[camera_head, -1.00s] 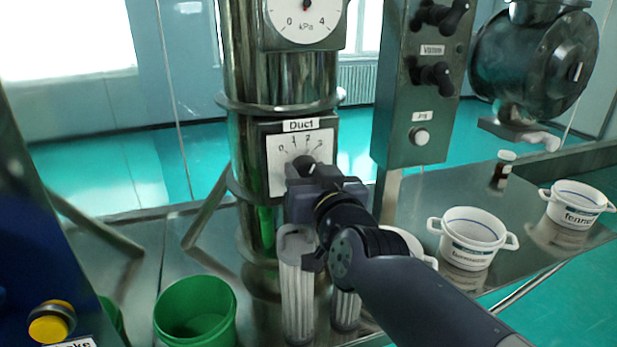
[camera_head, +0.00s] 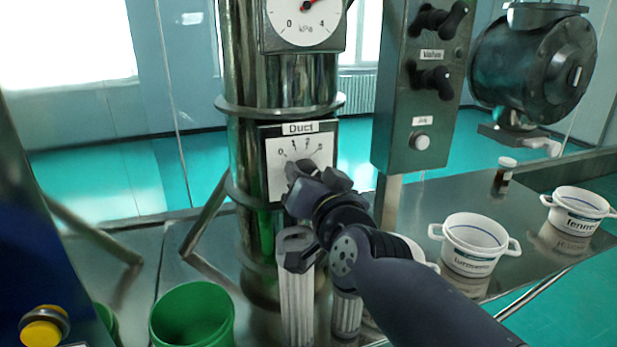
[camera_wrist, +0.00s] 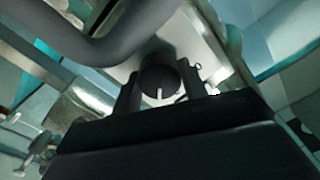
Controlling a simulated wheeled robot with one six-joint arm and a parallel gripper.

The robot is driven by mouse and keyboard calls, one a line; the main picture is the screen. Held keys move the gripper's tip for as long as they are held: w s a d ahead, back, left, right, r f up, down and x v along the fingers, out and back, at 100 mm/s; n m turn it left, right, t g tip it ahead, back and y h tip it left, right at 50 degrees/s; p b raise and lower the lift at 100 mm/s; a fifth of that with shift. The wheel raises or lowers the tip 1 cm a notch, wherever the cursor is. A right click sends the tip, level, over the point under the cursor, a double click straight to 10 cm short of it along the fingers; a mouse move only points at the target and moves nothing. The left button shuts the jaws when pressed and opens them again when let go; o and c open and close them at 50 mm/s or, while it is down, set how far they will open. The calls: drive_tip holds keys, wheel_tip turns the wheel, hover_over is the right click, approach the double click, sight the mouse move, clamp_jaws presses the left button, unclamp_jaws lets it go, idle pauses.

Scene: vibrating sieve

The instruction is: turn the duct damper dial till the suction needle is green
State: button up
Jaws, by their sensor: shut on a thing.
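The duct damper dial plate (camera_head: 280,185) is a white square on the steel duct, labelled "Duct", with a numbered scale. Its dark knob (camera_wrist: 158,76) bears a white pointer line in the wrist view. My gripper (camera_wrist: 160,90) is shut on the knob, one finger on each side. In the head view my gripper (camera_head: 312,182) covers most of the knob and the lower part of the scale. The suction gauge (camera_head: 303,27) sits above, marked 0, 4 and kPa. Its red needle points up and right; the dial's top is cut off, and no green shows.
A green bucket (camera_head: 195,318) is at lower left. A control box with black knobs (camera_head: 412,140) stands right of the duct. White labelled pots (camera_head: 472,247) sit on the steel table at right.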

drive_tip(key=o, duration=1)
drive_tip(key=shift+p+v, duration=3.9)
drive_tip(key=shift+v, duration=1.5)
drive_tip(key=shift+w, duration=0.1)
